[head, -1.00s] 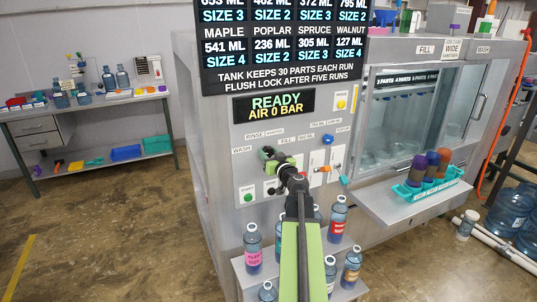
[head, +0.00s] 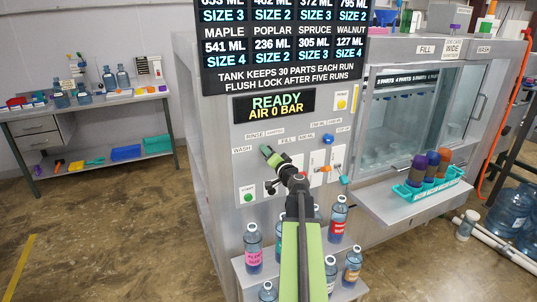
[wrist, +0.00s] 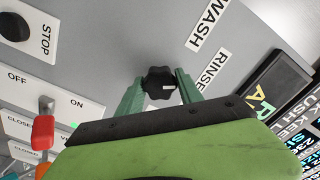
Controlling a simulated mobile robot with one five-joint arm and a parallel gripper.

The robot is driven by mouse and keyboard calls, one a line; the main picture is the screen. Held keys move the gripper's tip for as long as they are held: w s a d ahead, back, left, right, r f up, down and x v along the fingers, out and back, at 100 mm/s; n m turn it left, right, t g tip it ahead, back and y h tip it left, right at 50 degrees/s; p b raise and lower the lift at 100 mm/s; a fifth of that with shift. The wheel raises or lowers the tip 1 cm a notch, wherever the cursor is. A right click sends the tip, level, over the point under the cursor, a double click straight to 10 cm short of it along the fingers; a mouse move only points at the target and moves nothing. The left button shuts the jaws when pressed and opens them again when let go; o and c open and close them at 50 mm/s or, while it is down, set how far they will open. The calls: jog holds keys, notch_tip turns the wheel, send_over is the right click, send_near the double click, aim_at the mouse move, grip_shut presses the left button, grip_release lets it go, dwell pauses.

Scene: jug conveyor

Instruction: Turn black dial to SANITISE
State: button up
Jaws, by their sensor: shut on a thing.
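The black dial (wrist: 160,82) is a small lobed knob on the grey machine panel (wrist: 115,45). A small white mark shows on its face. My gripper (wrist: 158,90) has its two green fingers on either side of the dial, shut on it. The labels WASH (wrist: 207,24) and RINSE (wrist: 209,70) are beside the dial in the wrist view; I cannot read SANITISE there. In the head view my gripper (head: 270,154) is at the panel below the READY display (head: 275,107), and it hides the dial.
A black STOP button (wrist: 14,27) and a red lever (wrist: 46,106) by OFF and ON are near my gripper. Bottles (head: 253,248) stand on the low shelf below. A teal rack (head: 428,184) with dark containers sits on the ledge at right. Floor at left is clear.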

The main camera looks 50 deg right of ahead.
jog(key=m, duration=0.5)
jog(key=shift+m, duration=0.3)
jog(key=m, duration=0.5)
dwell(0.4)
jog(key=o, duration=1.4)
